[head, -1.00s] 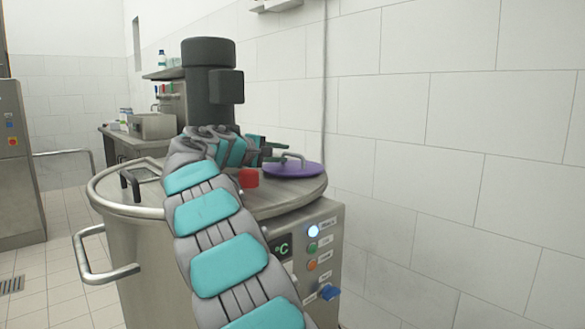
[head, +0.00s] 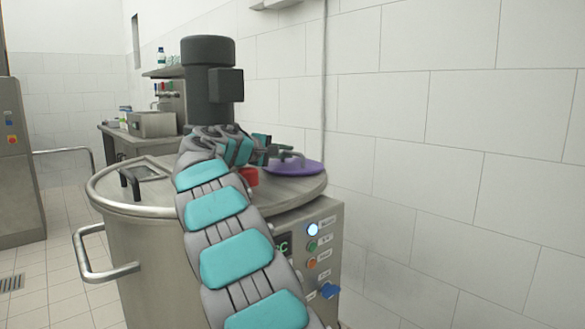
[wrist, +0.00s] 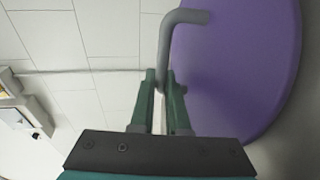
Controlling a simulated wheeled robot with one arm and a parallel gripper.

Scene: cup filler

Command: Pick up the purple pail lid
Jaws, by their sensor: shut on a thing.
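The purple pail lid (head: 296,168) is a flat disc with a grey bar handle. It is at the right side of the steel vat's top in the head view. In the wrist view the lid (wrist: 240,70) fills the right side, and its bent grey handle (wrist: 186,17) runs down between my fingers. My gripper (wrist: 164,82) has green fingers shut on the handle. In the head view my gripper (head: 272,152) is at the lid's left side, partly hidden by my wrist. I cannot tell whether the lid touches the vat top.
The steel vat (head: 150,250) has a dark motor (head: 208,85) on top, a side handle (head: 105,275) and a control panel (head: 318,250). A red object (head: 248,176) is on the vat top near my arm. A tiled wall is close behind on the right.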

